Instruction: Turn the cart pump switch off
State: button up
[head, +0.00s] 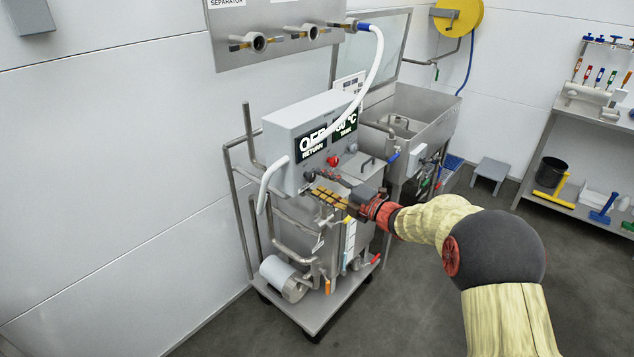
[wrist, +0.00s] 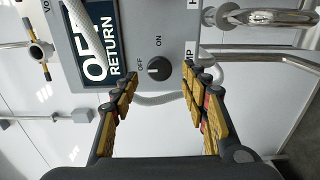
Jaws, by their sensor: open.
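The cart pump switch (wrist: 158,68) is a dark round knob on the grey control box (wrist: 180,25), with OFF and ON printed beside it. I cannot tell for certain which label its pointer faces. My gripper (wrist: 165,76) is open, with one yellow-padded finger on each side of the knob in the wrist view; whether they are level with it or short of it is unclear. In the head view my gripper (head: 325,193) is at the lower front of the control box (head: 285,140). The display (wrist: 103,35) reads OFF, RETURN, partly covered by a white hose.
A red button (head: 333,160) sits on the box near my gripper. A white hose (head: 377,60) runs down across the box front. Steel pipes (wrist: 265,18) stand out at the right in the wrist view.

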jog(key=v, duration=0.9)
jog(key=shift+s+d, duration=0.2)
jog(key=shift+f, duration=0.1)
